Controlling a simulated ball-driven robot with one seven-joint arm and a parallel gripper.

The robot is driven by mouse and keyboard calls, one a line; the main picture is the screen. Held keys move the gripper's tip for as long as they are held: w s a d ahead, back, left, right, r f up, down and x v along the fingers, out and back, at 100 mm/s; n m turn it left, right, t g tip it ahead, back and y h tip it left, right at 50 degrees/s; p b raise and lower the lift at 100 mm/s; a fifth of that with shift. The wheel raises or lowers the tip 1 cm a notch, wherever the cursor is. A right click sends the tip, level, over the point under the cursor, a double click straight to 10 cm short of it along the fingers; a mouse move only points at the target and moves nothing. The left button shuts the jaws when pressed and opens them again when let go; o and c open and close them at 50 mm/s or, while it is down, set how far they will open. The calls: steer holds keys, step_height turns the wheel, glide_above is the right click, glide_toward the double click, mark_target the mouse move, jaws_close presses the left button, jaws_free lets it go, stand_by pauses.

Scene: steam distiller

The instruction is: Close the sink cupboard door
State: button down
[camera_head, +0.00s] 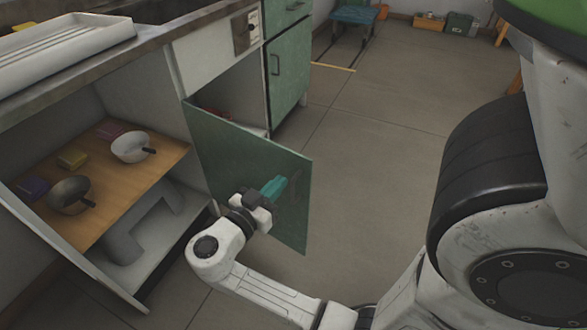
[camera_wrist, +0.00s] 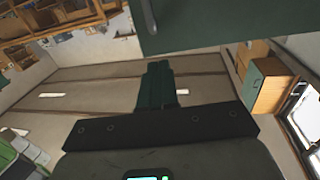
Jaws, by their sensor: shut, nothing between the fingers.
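The green cupboard door (camera_head: 235,155) stands open in the head view, swung out from the cabinet front into the room. I cannot tell whether the fingertips touch the panel. The door's handle is hard to make out in the head view.
The open cabinet has a wooden shelf (camera_head: 165,160) holding a white pan (camera_head: 131,147), a dark pan (camera_head: 70,194) and sponges. A closed green cupboard (camera_head: 287,72) stands beyond the door. A white tray (camera_head: 65,42) lies on the counter. The floor (camera_head: 375,150) right of the door is clear.

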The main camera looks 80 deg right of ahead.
mark_target(301, 161)
steer(key=x, duration=0.7)
steer(key=shift+b, duration=0.3)
